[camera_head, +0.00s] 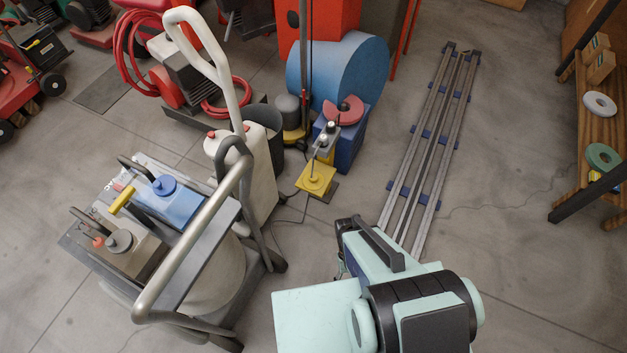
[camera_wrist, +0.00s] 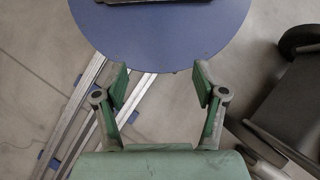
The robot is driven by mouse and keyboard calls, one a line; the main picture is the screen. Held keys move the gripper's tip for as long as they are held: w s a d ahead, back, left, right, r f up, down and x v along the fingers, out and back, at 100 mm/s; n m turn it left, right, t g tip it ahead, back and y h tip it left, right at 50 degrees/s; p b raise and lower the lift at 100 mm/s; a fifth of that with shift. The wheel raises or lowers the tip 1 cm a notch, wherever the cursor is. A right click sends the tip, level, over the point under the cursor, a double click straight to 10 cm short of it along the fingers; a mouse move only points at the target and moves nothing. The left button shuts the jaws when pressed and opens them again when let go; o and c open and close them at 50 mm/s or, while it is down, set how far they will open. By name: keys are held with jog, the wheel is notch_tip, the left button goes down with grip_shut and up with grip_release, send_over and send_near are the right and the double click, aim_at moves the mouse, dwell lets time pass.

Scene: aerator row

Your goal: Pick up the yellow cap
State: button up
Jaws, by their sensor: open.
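A small yellow cylinder (camera_head: 122,200), which looks like the yellow cap, lies tilted at the left end of a blue box (camera_head: 168,203) on the grey cart in the head view. A yellow square piece with a round knob (camera_head: 316,178) stands on the floor near the middle. I cannot tell for sure which is the cap. My gripper (camera_wrist: 160,74) is open and empty in the wrist view, its green fingers spread apart. In the head view my arm hides most of it, right of the cart and apart from both yellow things. No yellow shows in the wrist view.
The cart's thick grey handle (camera_head: 192,240) arches beside the blue box. A grey box (camera_head: 118,252) sits in front of it. Metal rails (camera_head: 425,150) lie on the floor. A shelf (camera_head: 590,130) stands right. A blue round surface (camera_wrist: 160,50) lies beyond my fingers.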

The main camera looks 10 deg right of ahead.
jog(key=w+f+t+b, duration=0.1)
jog(key=w+f+b, duration=0.15)
jog(key=w, duration=0.35)
jog(key=w+f+t+b, duration=0.1)
jog(key=w+f+b, duration=0.15)
jog(key=w, duration=0.45)
notch_tip(320, 180, up, 14)
jog(key=n+t+b, duration=0.5)
jog(key=n+b, duration=0.2)
jog(key=b, duration=0.5)
send_over(313, 176)
jog(key=f, duration=0.4)
jog(key=f+b, duration=0.1)
jog(key=f, duration=0.2)
jog(key=f+b, duration=0.1)
jog(key=f, duration=0.3)
jog(key=shift+d+f, duration=0.25)
jog(key=shift+f, duration=0.05)
jog(key=shift+a+f+b, duration=0.2)
jog(key=shift+f+b, duration=0.5)
jog(key=shift+f, duration=1.95)
jog(key=c, duration=1.2)
